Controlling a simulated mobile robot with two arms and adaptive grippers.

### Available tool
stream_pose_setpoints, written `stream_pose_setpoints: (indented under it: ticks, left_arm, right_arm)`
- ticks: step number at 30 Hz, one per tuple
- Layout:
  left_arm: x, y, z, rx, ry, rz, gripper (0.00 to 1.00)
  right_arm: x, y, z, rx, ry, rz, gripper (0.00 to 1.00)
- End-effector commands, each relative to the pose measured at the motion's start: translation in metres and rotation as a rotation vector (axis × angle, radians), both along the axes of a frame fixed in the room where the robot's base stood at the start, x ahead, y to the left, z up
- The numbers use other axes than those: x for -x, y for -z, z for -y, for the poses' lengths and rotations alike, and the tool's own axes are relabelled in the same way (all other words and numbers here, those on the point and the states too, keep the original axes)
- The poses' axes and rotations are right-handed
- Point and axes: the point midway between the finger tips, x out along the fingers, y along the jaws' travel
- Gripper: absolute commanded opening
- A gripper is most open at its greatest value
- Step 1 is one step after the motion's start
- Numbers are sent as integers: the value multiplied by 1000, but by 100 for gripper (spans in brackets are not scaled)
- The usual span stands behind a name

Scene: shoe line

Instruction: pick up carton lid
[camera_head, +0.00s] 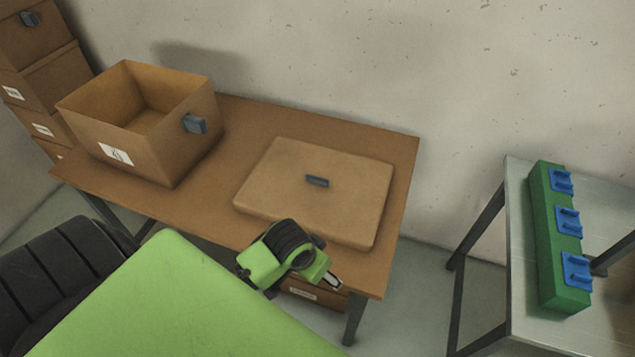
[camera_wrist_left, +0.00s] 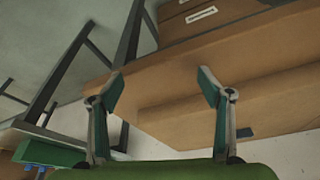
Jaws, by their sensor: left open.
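The carton lid (camera_head: 275,190) is a flat brown rectangle with a small dark handle (camera_head: 317,181) on top. It lies on the right part of the brown table (camera_head: 400,165). My left gripper (camera_head: 333,282) is near the table's front edge, in front of the lid and apart from it; the wrist partly hides its fingers. In the left wrist view, the two fingers (camera_wrist_left: 160,92) are spread with nothing between them. My right gripper is not in view.
An open carton (camera_head: 150,150) stands on the table's left part. Several stacked cartons (camera_head: 40,75) are at the far left. A grey table (camera_head: 520,215) at the right holds a green block with blue pieces (camera_head: 555,270). Another carton (camera_head: 310,292) is under the brown table.

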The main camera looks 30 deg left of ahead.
Motion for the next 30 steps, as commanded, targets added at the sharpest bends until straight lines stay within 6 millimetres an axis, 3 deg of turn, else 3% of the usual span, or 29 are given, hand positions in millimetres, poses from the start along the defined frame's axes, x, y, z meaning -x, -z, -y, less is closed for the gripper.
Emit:
stream_pose_setpoints:
  ticks: [5, 10, 15, 18, 23, 30]
  left_arm:
    - [-59, -33, -30, -9, -57, 28, 72]
    - [-123, -90, -77, -20, -173, 51, 72]
    - [-162, -136, -118, -13, -295, 64, 72]
    - [-173, -149, -132, -6, -340, 69, 72]
    - [-183, -141, -140, 1, -362, 67, 72]
    - [-199, -97, -144, 0, -362, 68, 72]
  right_arm:
    - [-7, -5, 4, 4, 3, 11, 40]
    - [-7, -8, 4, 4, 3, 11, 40]
    - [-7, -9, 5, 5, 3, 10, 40]
    - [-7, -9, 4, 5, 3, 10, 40]
    - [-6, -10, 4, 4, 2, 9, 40]
    - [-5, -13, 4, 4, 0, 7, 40]
